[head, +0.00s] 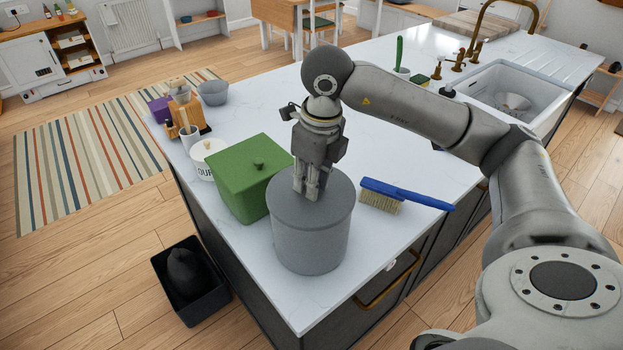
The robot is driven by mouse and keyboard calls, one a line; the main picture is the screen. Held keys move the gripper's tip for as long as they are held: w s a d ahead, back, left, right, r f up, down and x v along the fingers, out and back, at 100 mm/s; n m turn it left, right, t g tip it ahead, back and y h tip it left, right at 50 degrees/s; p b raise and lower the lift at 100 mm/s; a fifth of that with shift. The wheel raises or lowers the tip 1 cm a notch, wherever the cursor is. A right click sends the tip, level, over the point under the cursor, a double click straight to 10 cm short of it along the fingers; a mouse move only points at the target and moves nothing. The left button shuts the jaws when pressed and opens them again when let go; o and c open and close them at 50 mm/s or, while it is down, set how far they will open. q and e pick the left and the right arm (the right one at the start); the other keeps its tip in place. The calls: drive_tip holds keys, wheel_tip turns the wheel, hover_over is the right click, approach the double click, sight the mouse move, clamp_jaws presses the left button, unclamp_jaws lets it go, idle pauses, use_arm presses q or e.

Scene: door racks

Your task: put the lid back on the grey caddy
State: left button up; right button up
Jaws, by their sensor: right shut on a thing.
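The grey caddy (310,250) is a round grey bin standing upright on the white worktop, near its front corner. Its flat grey lid (335,197) lies level over the caddy's top and looks in line with the rim; I cannot tell if it is fully seated. My right gripper (307,192) points straight down at the middle of the lid. Its fingers are shut on the lid, likely at a knob that the fingers hide. My left gripper is not in view.
A green lidded box (245,190) stands close to the caddy's left. A blue brush (405,193) lies to its right. A white pot (205,158), a grey bowl (212,93) and a sink (515,95) are farther back. A dark bin (215,300) stands on the floor.

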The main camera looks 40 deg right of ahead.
drive_tip(key=o, duration=0.9)
drive_tip(key=o, duration=0.5)
drive_tip(key=shift+r, duration=0.15)
drive_tip(key=shift+r+p, duration=2.25)
drive_tip(key=shift+r, duration=1.1)
